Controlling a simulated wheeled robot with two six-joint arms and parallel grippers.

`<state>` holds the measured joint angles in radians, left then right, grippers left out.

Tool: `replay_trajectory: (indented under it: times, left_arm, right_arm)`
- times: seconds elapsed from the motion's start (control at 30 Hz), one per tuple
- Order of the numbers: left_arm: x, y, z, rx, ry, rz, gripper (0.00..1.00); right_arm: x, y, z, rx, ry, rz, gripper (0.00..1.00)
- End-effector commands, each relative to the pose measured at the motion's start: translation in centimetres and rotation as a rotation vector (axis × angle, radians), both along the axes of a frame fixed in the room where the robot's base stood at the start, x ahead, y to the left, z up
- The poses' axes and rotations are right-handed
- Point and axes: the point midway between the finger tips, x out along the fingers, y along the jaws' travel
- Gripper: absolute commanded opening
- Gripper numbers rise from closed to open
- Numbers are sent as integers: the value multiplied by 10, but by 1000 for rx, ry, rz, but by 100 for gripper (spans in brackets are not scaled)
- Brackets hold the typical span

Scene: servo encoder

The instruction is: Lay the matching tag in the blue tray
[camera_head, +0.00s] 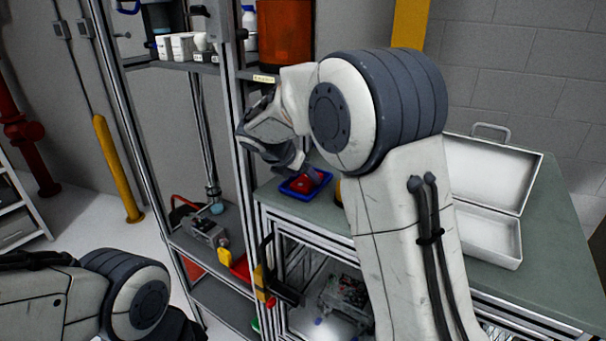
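The blue tray (293,193) lies on the left end of the grey-green bench top. A small red piece (302,185) shows inside its rim; I cannot tell whether it is a tag. My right gripper (303,169) points down over the tray's back edge. Its fingers are small and dark here, so I cannot see whether they are open or hold anything, or whether they touch the red piece. My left arm shows at the lower left, and its gripper is out of sight. No tag is clear enough to read or match.
An open white case (487,232) stands on the bench (555,255) at the right. A metal shelf rack with bottles and white boxes (178,46) rises at the left. An orange-brown container (285,32) stands behind my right arm. My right arm hides the bench middle.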

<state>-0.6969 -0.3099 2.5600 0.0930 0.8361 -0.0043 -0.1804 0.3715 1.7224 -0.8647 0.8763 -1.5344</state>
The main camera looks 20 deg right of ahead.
Motion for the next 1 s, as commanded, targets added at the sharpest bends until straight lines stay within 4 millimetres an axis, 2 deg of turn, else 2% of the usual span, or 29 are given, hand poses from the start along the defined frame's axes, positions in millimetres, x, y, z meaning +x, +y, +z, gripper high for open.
replay_trajectory:
  times: [0.23,0.37,0.4,0.6,0.8,1.0]
  left_arm:
    - [0,0,1,0,0,0,0]
    - [0,0,8,0,0,-1,0]
    - [0,0,4,0,0,-1,0]
    - [0,0,-11,0,0,1,0]
    - [0,0,-31,0,0,4,0]
    - [0,0,-43,0,1,7,0]
  right_arm:
    - [0,0,3,0,-1,1,91]
    - [0,0,17,-2,-4,1,91]
    - [-1,3,19,-1,-7,2,91]
    - [-20,28,50,0,-8,5,91]
    - [-51,69,46,0,-2,8,91]
    - [-78,101,48,0,-1,6,91]
